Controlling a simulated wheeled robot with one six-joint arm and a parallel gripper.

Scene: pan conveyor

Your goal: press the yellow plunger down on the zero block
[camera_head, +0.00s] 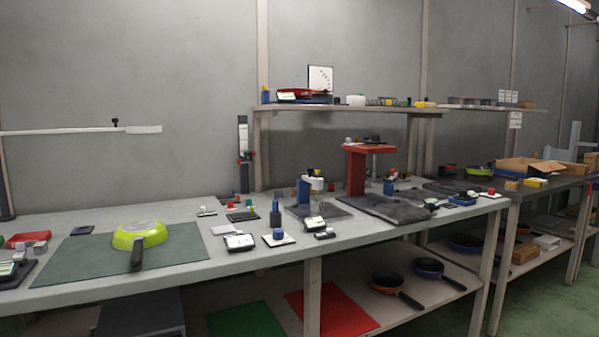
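I cannot single out the zero block or its yellow plunger with certainty at this size. A white piece with a small yellow top (315,181) stands beside a blue upright (303,191) at the middle of the near bench. A blue block with a knob (278,236) on a pale plate and several small gauges with pale faces, such as one gauge (239,242), lie towards the bench's front edge. My gripper is not in view.
The grey bench (180,275) carries a green pan (140,234), upside down on a dark mat (80,265). A red press-like stand (356,172) rises right of centre beside a dark slab (385,208).

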